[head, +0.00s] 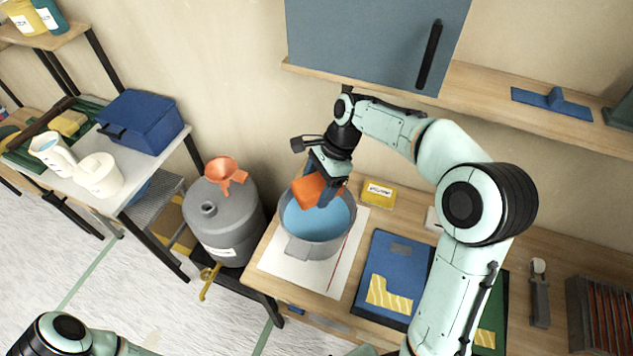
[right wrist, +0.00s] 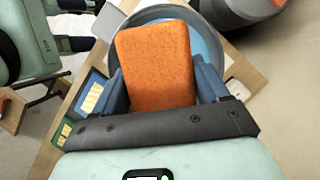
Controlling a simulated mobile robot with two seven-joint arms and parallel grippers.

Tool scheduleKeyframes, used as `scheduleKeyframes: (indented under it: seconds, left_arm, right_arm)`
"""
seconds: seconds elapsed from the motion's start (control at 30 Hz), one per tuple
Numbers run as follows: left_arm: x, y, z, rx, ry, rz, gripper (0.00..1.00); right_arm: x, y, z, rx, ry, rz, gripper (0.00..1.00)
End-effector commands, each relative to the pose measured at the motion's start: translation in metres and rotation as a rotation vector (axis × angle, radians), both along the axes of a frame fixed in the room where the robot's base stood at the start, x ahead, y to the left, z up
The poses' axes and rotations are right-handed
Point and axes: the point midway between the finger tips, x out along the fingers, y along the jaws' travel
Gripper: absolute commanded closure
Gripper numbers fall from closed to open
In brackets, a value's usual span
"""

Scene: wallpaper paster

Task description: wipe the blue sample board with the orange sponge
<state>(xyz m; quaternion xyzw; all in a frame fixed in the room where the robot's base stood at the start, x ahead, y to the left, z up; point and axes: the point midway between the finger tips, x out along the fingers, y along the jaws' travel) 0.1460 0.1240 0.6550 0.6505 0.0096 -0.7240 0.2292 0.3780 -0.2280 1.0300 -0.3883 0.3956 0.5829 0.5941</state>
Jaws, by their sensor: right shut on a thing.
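My right gripper (head: 326,182) is shut on the orange sponge (head: 308,191) and holds it over the grey bucket (head: 289,245), which has blue liquid (head: 322,222) in it. In the right wrist view the sponge (right wrist: 157,65) sits between the two blue fingers, with the bucket behind it. I cannot tell whether the sponge touches the liquid. The blue sample board (head: 388,268) lies flat on the wooden table, right of the bucket, with a yellow striped patch (head: 388,296) on its lower part. My right arm passes over its right side.
A white sheet (head: 344,245) lies under the bucket. A yellow box (head: 378,194) stands behind it. A grey barrel (head: 225,225) with an orange funnel (head: 226,172) stands left of the table. A scraper-like tool (head: 540,295) and a dark slotted box (head: 597,315) are at the right. A shelf (head: 480,92) runs above.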

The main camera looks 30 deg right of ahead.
Motion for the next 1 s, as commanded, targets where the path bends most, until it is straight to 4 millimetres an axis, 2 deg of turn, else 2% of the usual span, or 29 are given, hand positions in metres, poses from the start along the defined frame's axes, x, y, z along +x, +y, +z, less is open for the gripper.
scheduleKeyframes:
  seconds: [0.03,0.4,0.8,1.0]
  left_arm:
    - [-0.006,0.0,-0.006,0.0,0.007,0.0,0.57]
    - [-0.03,0.0,-0.041,0.0,0.035,0.0,0.57]
    - [-0.04,0.0,-0.06,0.0,0.045,0.001,0.57]
    - [-0.041,0.0,-0.063,0.001,0.046,0.0,0.57]
  right_arm:
    - [-0.001,0.0,-0.008,0.0,0.004,0.001,0.58]
    - [-0.001,0.0,-0.051,0.0,0.004,0.002,0.58]
    - [0.0,0.0,-0.092,0.001,0.001,0.002,0.58]
    - [0.0,0.0,-0.098,0.001,0.001,0.001,0.58]
